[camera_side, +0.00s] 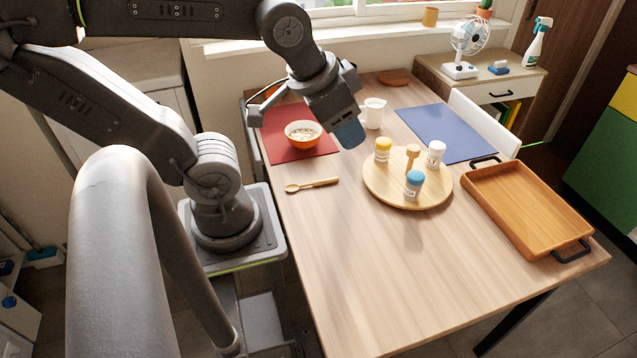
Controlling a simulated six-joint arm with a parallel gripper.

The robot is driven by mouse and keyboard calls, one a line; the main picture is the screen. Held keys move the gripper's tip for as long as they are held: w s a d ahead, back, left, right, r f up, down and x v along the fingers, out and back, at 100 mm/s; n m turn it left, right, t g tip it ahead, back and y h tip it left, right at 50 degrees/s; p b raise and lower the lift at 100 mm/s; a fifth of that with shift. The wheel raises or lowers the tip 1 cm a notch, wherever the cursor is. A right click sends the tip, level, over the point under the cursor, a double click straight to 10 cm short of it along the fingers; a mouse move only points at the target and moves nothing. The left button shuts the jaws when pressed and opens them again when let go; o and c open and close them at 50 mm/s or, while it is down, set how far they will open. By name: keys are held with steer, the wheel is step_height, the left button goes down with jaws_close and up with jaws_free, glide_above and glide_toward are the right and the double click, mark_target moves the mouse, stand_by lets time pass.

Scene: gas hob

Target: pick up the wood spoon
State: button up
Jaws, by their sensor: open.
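The wood spoon (312,185) lies flat on the wooden table near its left edge. Its bowl points left and its handle points right. My gripper (350,134) is above the table, up and to the right of the spoon in the picture, and apart from it. The gripper is open, with nothing seen between its fingers. The fingers are small and partly hidden by the gripper's own body.
An orange bowl (303,133) sits on a red mat (285,153) beyond the spoon. A round wooden board (385,195) carries several jars to the right. A white jug (373,113), a blue mat (447,140) and a wooden tray (515,205) stand farther out. The front table is clear.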

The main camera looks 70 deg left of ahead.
steer(key=w+a+f+n+g, duration=0.1)
steer(key=w+a+f+n, duration=0.25)
steer(key=n, duration=0.35)
steer(key=n+g, duration=0.5)
steer(key=n, duration=2.3)
glide_above(320, 181)
step_height(320, 181, down, 18)
step_height(320, 181, down, 13)
steer(key=shift+f, duration=0.1)
jaws_close()
